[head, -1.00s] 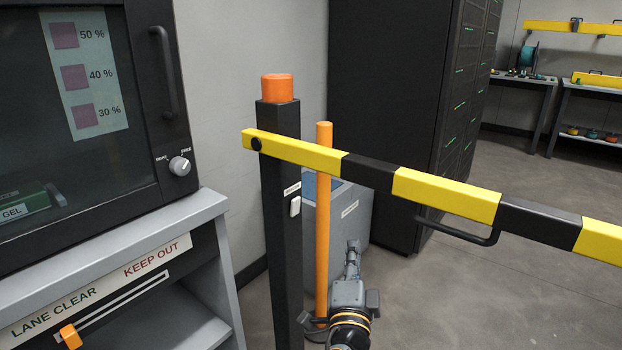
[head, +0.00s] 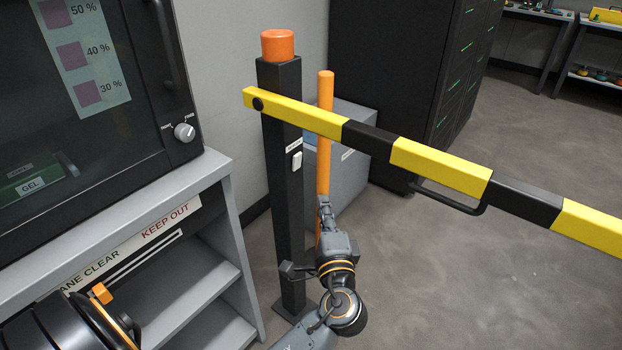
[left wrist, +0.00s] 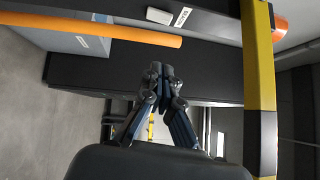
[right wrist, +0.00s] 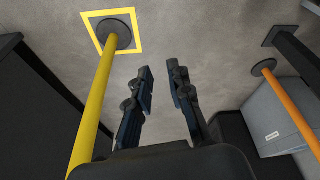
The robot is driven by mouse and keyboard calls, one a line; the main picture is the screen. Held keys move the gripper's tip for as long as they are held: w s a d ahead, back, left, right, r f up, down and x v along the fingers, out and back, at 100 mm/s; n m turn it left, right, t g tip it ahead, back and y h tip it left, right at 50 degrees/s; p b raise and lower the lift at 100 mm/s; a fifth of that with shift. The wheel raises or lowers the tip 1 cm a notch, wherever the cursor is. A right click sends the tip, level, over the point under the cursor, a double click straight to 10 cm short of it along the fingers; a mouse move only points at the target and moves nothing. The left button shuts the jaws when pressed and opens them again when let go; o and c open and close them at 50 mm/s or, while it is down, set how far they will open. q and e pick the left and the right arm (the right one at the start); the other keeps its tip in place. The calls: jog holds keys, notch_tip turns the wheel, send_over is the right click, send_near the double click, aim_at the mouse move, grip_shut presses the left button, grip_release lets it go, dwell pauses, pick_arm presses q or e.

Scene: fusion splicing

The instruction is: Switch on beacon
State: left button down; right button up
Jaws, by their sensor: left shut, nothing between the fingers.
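The beacon is an orange cap (head: 278,46) on top of a black post (head: 284,110); it looks unlit. A small white switch (head: 297,161) sits on the post's side below a white label. The switch also shows at the top of the left wrist view (left wrist: 160,15), and the beacon at its right edge (left wrist: 280,27). My left gripper (head: 325,205) is shut and empty, below and right of the switch, apart from it. Its closed fingertips show in the left wrist view (left wrist: 160,72). My right gripper (right wrist: 162,75) is open and empty above the floor, outside the head view.
A yellow-black barrier arm (head: 440,165) extends right from the post. An orange pole (head: 325,130) and grey box (head: 350,150) stand behind. A grey shelf unit (head: 190,185) with a slider is at left. A yellow pole (right wrist: 92,110) rises beside my right gripper.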

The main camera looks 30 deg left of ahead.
aim_at(301, 156)
pick_arm(q)
jog(key=x, duration=0.4)
jog(key=s+a+x, duration=0.1)
jog(key=x, duration=0.3)
jog(key=s+a+x, duration=0.1)
jog(key=x, duration=0.3)
jog(key=shift+w+a, duration=0.25)
jog(key=shift+w, duration=0.05)
pick_arm(e)
jog(key=shift+s+r, duration=0.35)
jog(key=shift+r, duration=0.25)
pick_arm(q)
jog(key=shift+r, duration=0.1)
jog(key=shift+a+r+n+g+p, duration=0.25)
jog(key=shift+n+g+p, duration=0.05)
jog(key=shift+p, duration=0.4)
jog(key=shift+f, duration=0.2)
pick_arm(e)
jog(key=x, duration=0.5)
jog(key=shift+f, duration=0.1)
